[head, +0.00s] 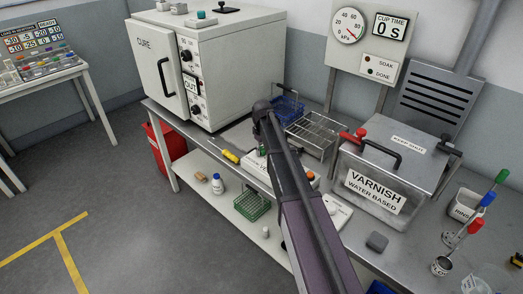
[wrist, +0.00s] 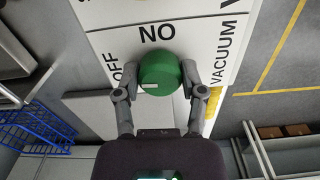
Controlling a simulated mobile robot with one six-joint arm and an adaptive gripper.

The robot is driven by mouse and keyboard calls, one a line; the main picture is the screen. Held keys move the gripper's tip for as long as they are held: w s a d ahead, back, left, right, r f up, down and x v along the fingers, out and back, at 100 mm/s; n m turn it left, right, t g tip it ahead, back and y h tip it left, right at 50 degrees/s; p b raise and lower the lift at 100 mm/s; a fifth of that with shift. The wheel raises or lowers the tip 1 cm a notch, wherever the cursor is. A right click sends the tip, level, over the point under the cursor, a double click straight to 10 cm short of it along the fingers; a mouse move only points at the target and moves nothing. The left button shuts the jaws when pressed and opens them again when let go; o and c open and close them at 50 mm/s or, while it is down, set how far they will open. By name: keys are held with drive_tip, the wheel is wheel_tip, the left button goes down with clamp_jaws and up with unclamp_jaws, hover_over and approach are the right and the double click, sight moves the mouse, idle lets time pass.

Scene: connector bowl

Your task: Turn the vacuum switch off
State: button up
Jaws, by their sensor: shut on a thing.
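In the wrist view a round green knob (wrist: 160,72) sits on a white panel (wrist: 105,17). A short white bar marks its near left part. Black lettering beside it reads "OFF" at the left, "NO" beyond it (perhaps "ON" upside down) and "VACUUM" at the right. My gripper (wrist: 158,78) has one finger on each side of the knob and is shut on it.
A blue wire basket (head: 287,108) and a wire rack (head: 316,130) stand close by the arm. The varnish tank (head: 355,211) stands right of it, the cure oven (head: 160,68) left. A gauge (head: 347,26) and a "0 S" clip timer (head: 390,26) are behind.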

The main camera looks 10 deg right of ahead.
drive_tip(key=shift+s+a+n, duration=0.1)
drive_tip(key=shift+s+n, duration=0.05)
drive_tip(key=shift+n, duration=0.35)
drive_tip(key=o, duration=1.1)
drive_tip(key=shift+o, duration=0.2)
drive_tip(key=shift+r, duration=0.1)
